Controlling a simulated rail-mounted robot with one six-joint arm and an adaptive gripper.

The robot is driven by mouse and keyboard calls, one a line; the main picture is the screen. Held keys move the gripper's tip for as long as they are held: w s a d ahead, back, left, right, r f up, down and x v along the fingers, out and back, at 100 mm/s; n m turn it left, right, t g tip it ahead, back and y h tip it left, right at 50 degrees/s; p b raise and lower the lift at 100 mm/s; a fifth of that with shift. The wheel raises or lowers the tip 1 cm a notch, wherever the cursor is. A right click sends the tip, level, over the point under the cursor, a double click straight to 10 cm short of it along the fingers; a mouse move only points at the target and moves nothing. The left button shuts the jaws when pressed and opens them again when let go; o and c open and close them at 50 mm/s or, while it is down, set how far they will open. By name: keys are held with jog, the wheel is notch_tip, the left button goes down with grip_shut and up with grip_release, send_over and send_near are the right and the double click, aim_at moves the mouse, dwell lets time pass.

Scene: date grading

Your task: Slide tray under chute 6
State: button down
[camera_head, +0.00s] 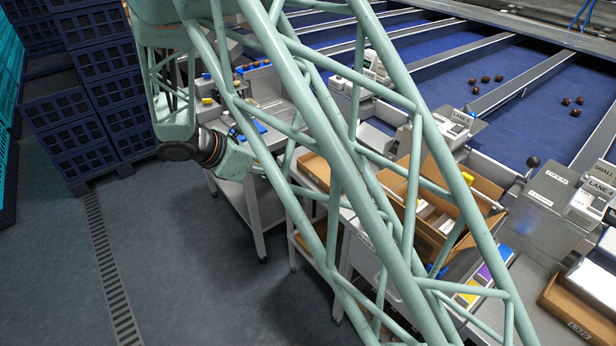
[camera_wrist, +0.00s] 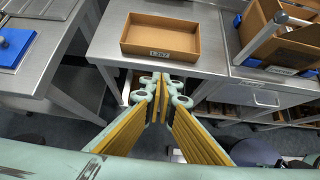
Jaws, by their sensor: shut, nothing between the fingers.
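A shallow, open brown tray (camera_wrist: 188,56) with a white label on its front wall sits on a steel bench (camera_wrist: 110,48) in the wrist view. It looks empty. My gripper (camera_wrist: 160,82) points at the bench edge just in front of the tray, apart from it. Its yellow-padded fingers meet at the tips with nothing between them. In the head view a brown tray (camera_head: 315,168), probably the same one, shows partly behind my green lattice arm, which hides the fingers. I cannot make out a chute marked 6.
A taller brown carton (camera_wrist: 262,30) stands on the bench to the right of the tray. A blue board (camera_wrist: 14,48) lies on the bench at left. Blue crates (camera_head: 105,60) are stacked at the back left. The floor (camera_head: 180,260) is clear.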

dwell(0.4)
jog(key=w+d+r+b+x, duration=0.1)
jog(key=r+b+x, duration=0.1)
jog(key=x, duration=1)
jog(key=shift+w+d+f, duration=0.3)
jog(key=shift+d, duration=0.2)
jog(key=shift+w+d, duration=0.1)
